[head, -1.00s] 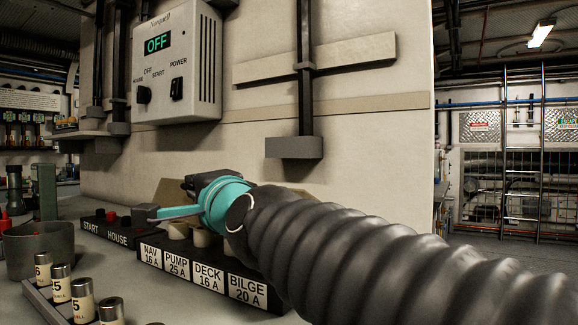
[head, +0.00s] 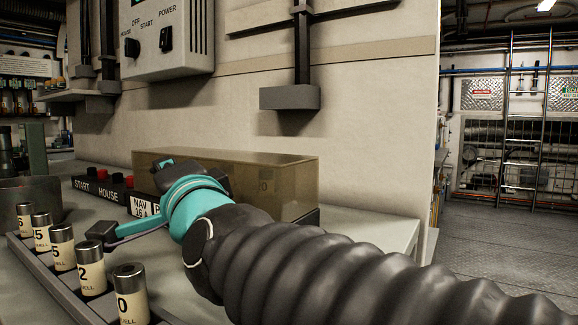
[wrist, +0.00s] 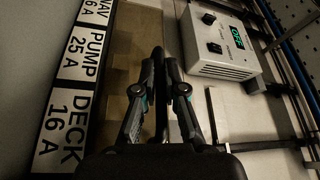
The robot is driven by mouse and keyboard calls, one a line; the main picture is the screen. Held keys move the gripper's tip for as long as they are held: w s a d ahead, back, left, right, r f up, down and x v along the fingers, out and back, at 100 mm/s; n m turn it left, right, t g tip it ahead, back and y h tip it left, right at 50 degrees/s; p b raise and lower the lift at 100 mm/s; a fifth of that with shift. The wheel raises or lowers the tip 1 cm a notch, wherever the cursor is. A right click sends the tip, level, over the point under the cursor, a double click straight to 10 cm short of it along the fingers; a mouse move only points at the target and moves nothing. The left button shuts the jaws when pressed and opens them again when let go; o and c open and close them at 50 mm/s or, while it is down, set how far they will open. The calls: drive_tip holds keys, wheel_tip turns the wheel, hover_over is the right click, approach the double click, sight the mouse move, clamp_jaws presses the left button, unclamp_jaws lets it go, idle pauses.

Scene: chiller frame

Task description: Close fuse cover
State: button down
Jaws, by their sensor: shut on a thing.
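The fuse cover (head: 262,172) is a translucent brown box, lying over the fuse block behind my arm. Whether it is fully seated is hidden. The fuse block's label strip (head: 139,207) shows NAV at its left end; the rest is behind my arm. In the wrist view the strip (wrist: 70,75) reads NAV, PUMP and DECK, with the brown cover (wrist: 140,30) beside it. My gripper (head: 160,168), black with a teal body, is at the cover's front left. In the wrist view its fingers (wrist: 159,58) are close together at the cover, shut on it; the exact contact is unclear.
Several fuses (head: 91,266) stand in a rack at the front left. The START and HOUSE button box (head: 97,187) is left of the cover. A control box (head: 168,40) hangs on the wall. The counter (head: 365,228) right of the cover is clear.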

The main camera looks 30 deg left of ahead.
drive_tip(key=shift+f, duration=0.25)
drive_tip(key=c, duration=1.5)
unclamp_jaws()
drive_tip(key=shift+r, duration=0.15)
